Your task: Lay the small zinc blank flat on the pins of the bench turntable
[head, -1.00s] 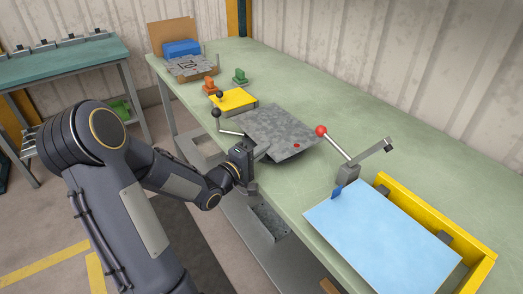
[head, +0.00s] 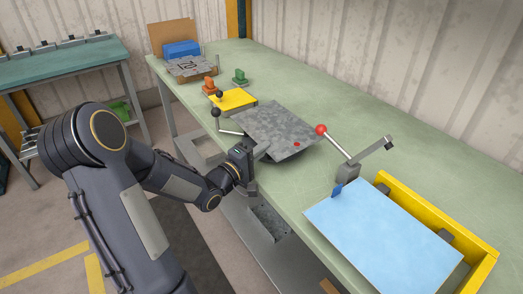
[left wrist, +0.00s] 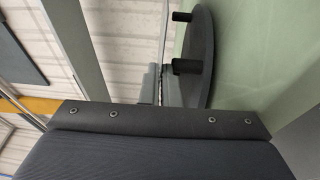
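The small zinc blank (head: 275,126) is a mottled grey sheet with a red mark near its right corner. It lies roughly level over the bench turntable, which it mostly hides in the head view. My left gripper (head: 246,158) is at the blank's near-left edge and appears shut on it. In the left wrist view the blank (left wrist: 163,38) shows edge-on as a thin line between the fingers (left wrist: 160,86). The dark turntable disc (left wrist: 204,30) carries two visible black pins (left wrist: 187,67); a narrow gap appears between their tips and the blank. My right gripper is out of view.
A red-knobbed lever (head: 321,130) stands right of the blank. A blue sheet (head: 380,236) lies by a yellow frame (head: 440,216) at the near right. A yellow plate (head: 233,99), orange piece (head: 209,85) and green piece (head: 239,76) sit behind.

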